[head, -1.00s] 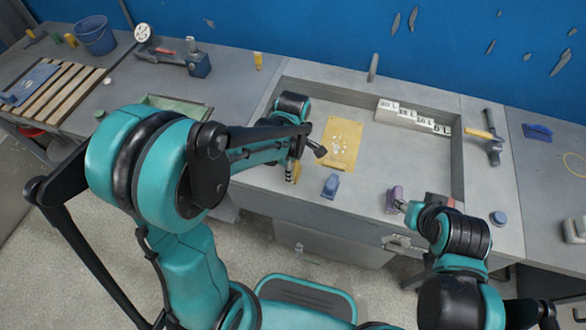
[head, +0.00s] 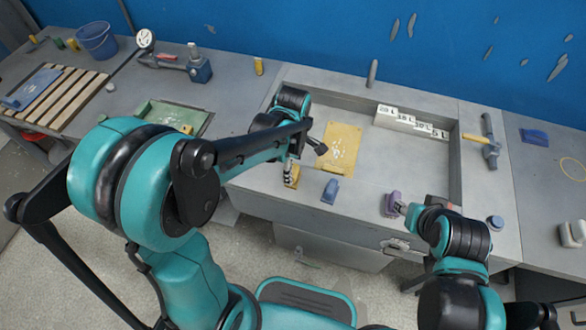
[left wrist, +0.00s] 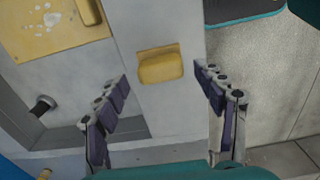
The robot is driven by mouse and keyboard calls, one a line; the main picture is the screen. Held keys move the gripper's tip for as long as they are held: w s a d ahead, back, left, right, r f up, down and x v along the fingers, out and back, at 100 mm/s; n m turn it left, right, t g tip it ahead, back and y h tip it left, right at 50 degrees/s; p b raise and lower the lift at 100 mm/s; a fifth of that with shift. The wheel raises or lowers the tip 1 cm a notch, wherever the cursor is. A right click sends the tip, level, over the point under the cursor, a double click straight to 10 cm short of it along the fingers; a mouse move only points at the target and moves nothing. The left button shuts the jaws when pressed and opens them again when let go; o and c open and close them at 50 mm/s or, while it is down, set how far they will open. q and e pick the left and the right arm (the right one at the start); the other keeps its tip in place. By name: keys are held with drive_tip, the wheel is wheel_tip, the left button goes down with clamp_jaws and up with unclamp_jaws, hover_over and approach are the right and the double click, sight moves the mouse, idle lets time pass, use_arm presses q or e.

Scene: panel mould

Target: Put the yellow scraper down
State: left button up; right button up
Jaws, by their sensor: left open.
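The yellow scraper (left wrist: 161,67) lies on the grey front rim of the mould and also shows in the head view (head: 292,181). My left gripper (head: 289,170) is over it. In the left wrist view the two fingers (left wrist: 163,80) are wide apart, with the scraper between and beyond them, clear of both. My right gripper (head: 400,208) is at the right part of the front rim, beside a purple scraper (head: 392,203). Its fingers are too small to tell whether they hold that scraper.
A yellow panel (head: 342,147) with pale flecks lies in the mould, near white numbered blocks (head: 411,121). A blue scraper (head: 330,190) stands on the front rim, right of the yellow one. A hammer (head: 489,141) lies on the right. The mould's right floor is clear.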

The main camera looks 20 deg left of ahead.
use_arm(q)
wheel_tip(320, 180, up, 8)
drive_tip(key=p, duration=0.2)
drive_tip(key=s+a+r+m+t, duration=0.2)
drive_tip(key=s+m, duration=0.3)
drive_tip(key=m, duration=0.3)
drive_tip(key=s+a+r+m+t, duration=0.2)
drive_tip(key=s+m+t, duration=0.3)
drive_tip(key=m, duration=0.4)
drive_tip(key=shift+s+a+r+m, duration=0.15)
drive_tip(key=shift+a+r+m, duration=0.15)
drive_tip(key=shift+r, duration=0.25)
drive_tip(key=shift+f, duration=0.25)
drive_tip(key=shift+o, duration=0.5)
